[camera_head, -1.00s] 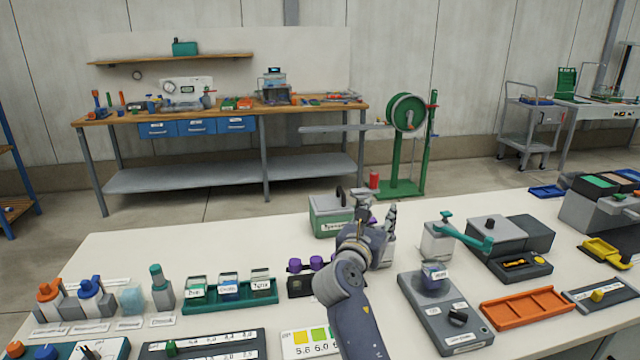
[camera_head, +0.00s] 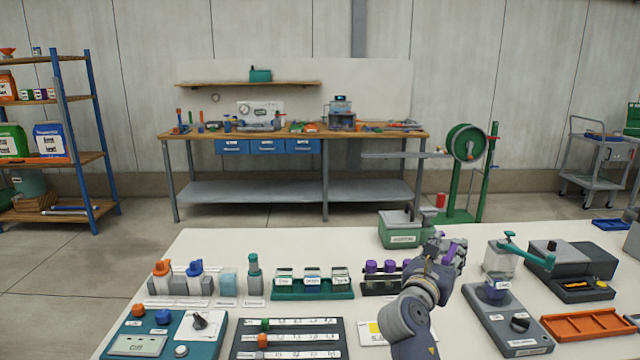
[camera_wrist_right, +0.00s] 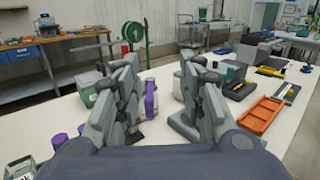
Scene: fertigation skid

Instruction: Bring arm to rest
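My right arm comes in from the bottom right of the head view, and its gripper (camera_head: 452,252) is above the white table between the green-grey box (camera_head: 402,238) and the stirrer-like device with a purple-based cup (camera_head: 497,288). In the right wrist view the two fingers of the right gripper (camera_wrist_right: 158,100) stand wide apart with nothing held between them. White tabletop shows through the gap. My left gripper is in neither view.
The white table (camera_head: 200,247) carries a teal rack (camera_head: 313,293), a teal control panel (camera_head: 120,345), a slider panel (camera_head: 240,348) and an orange tray (camera_head: 588,324). A workbench (camera_head: 290,140) and blue shelf (camera_head: 78,130) stand behind. The table's back left is clear.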

